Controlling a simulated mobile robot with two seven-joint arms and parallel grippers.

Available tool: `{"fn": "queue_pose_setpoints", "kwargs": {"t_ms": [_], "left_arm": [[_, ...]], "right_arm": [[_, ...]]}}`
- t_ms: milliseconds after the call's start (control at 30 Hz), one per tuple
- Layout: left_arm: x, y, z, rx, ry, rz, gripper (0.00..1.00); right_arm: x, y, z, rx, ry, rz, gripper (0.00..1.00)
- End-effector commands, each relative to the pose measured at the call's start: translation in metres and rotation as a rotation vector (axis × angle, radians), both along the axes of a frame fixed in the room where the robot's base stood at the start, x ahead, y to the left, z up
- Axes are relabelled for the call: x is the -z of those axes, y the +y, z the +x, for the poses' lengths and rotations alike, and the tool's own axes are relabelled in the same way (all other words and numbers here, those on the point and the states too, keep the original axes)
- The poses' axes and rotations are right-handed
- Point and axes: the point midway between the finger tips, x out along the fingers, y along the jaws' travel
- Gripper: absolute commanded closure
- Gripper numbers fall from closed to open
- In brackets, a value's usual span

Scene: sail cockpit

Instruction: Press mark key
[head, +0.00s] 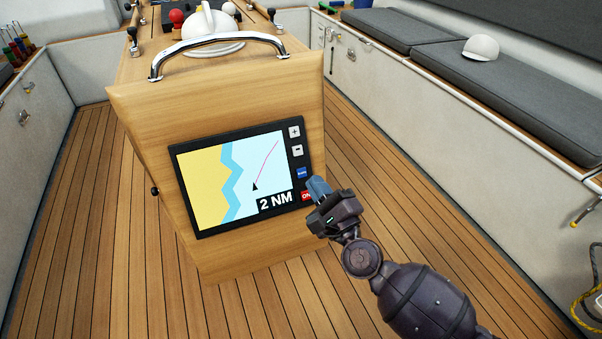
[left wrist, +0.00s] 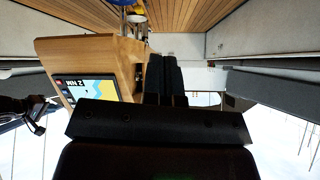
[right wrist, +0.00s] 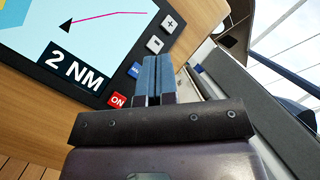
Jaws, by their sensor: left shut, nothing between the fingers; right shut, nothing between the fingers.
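The chart plotter (head: 187,200) is set in the wooden pedestal's face and shows a map and "2 NM". Its right edge carries a plus key, a minus key, a blue key (head: 302,173) and a red ON key (head: 306,196). The blue key's white label is too small to read; in the right wrist view the blue key (right wrist: 135,70) is partly hidden by a finger. My right gripper (head: 318,187) is shut and empty, its blue-grey fingertips beside the blue and red keys. I cannot tell whether they touch the panel. My left gripper (left wrist: 165,70) is shut and empty, away from the plotter.
The wooden pedestal (head: 140,120) bears a chrome grab rail (head: 215,40) above the plotter. Benches with grey cushions (head: 500,85) line the right side, with a white cap (head: 481,47) on one. The plank floor (head: 90,200) is clear around the pedestal.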

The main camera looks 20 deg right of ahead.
Motion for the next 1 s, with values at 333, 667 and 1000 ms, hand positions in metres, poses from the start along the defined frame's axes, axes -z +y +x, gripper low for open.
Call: {"fn": "queue_pose_setpoints", "kwargs": {"t_ms": [333, 667, 1000], "left_arm": [[0.001, -0.005, 0.006, 0.037, -0.024, 0.023, 1.00], [-0.004, -0.009, 0.017, 0.060, -0.055, 0.032, 1.00], [-0.004, -0.009, 0.016, 0.060, -0.054, 0.035, 1.00]], "right_arm": [[0.025, 0.001, 0.036, 0.000, 0.006, -0.001, 1.00], [0.030, 0.002, 0.054, 0.000, 0.002, -0.001, 1.00], [0.029, 0.002, 0.055, 0.000, 0.000, -0.001, 1.00]]}}
